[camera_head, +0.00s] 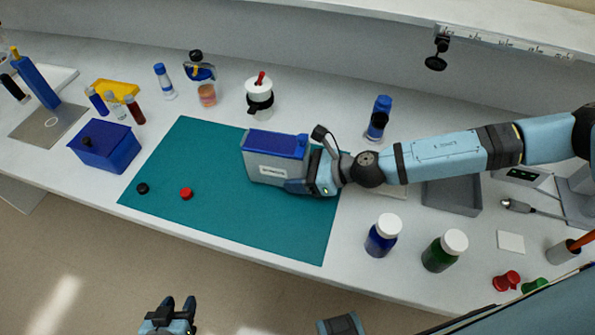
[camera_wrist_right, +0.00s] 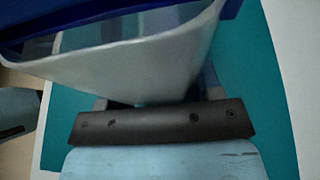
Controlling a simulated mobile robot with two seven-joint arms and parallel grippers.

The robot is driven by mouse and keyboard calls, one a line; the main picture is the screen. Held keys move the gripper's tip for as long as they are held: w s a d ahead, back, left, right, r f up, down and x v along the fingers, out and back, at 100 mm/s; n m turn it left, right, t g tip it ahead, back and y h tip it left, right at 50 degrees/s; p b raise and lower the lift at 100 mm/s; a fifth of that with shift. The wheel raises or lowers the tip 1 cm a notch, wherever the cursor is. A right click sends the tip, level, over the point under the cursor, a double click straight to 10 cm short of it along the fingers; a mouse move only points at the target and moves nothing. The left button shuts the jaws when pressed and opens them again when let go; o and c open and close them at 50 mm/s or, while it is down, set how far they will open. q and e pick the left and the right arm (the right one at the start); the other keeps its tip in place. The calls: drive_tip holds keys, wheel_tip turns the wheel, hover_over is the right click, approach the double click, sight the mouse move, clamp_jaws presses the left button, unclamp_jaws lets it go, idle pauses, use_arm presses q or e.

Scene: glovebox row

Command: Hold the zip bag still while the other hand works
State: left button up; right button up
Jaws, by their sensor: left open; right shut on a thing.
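The zip bag (camera_head: 265,165) is a pale grey pouch with a blue top and a small white label. It stands upright over the teal mat (camera_head: 205,225) in the head view. My right gripper (camera_head: 298,186) is shut on its lower right side. In the right wrist view the bag (camera_wrist_right: 130,68) fills the upper part, its blue edge at the top. The fingertips are mostly hidden there behind the bag and the dark palm bar. My left gripper (camera_head: 180,305) is open and empty, low in the head view, off the table's front edge and apart from the bag.
On the mat lie a black cap (camera_head: 142,188) and a red cap (camera_head: 186,194). A blue box (camera_head: 105,150) stands left of the mat. A blue bottle (camera_head: 380,238) and a green bottle (camera_head: 440,253) stand at right front.

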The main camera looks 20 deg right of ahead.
drive_tip(key=shift+f+b, duration=0.3)
drive_tip(key=shift+f, duration=0.4)
idle(0.6)
idle(1.0)
drive_tip(key=o, duration=1)
drive_tip(key=shift+c, duration=0.2)
drive_tip(key=shift+o, duration=0.2)
drive_tip(key=shift+d, duration=0.1)
